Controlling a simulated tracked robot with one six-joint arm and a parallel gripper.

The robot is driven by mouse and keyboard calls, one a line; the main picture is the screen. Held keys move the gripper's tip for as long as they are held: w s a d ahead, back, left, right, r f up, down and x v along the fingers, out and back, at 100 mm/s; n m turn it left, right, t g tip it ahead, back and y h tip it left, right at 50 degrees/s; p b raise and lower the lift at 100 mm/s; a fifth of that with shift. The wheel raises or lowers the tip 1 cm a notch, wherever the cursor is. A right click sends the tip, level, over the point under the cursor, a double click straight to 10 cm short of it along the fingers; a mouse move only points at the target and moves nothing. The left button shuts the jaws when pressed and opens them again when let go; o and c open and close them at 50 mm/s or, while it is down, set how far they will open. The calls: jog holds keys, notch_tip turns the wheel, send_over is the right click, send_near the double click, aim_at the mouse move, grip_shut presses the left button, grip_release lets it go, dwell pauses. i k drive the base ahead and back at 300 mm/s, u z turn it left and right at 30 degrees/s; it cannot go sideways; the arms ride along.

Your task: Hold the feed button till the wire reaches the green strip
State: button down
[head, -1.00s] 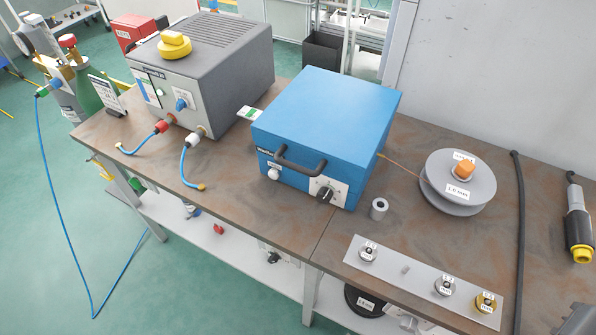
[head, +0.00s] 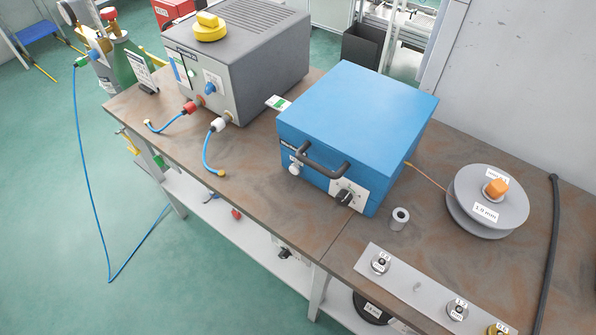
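The blue wire feeder (head: 360,110) stands on the bench in the head view, with its lid down and a black handle (head: 322,163) at the front. A pale round button (head: 295,168) is on its front face, left of a black knob (head: 345,198); its label is too small to read. A small white plate with a green strip (head: 279,103) sticks out from the feeder's left side. Copper wire (head: 428,179) runs from the grey spool (head: 488,203) into the feeder's right side. No wire end shows at the strip. My gripper is not in view.
The grey power source (head: 236,70) with a yellow item on top stands left of the feeder. Blue cables lie at its front. A small grey cylinder (head: 400,217) and a metal strip with several rollers (head: 415,290) are at the front right. A black cable (head: 551,245) crosses the right side.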

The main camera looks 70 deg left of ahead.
aim_at(293, 170)
jog(key=z, duration=0.05)
jog(key=k, duration=1.8)
jog(key=u, duration=2.25)
jog(key=i, duration=0.6)
jog(key=u, duration=0.1)
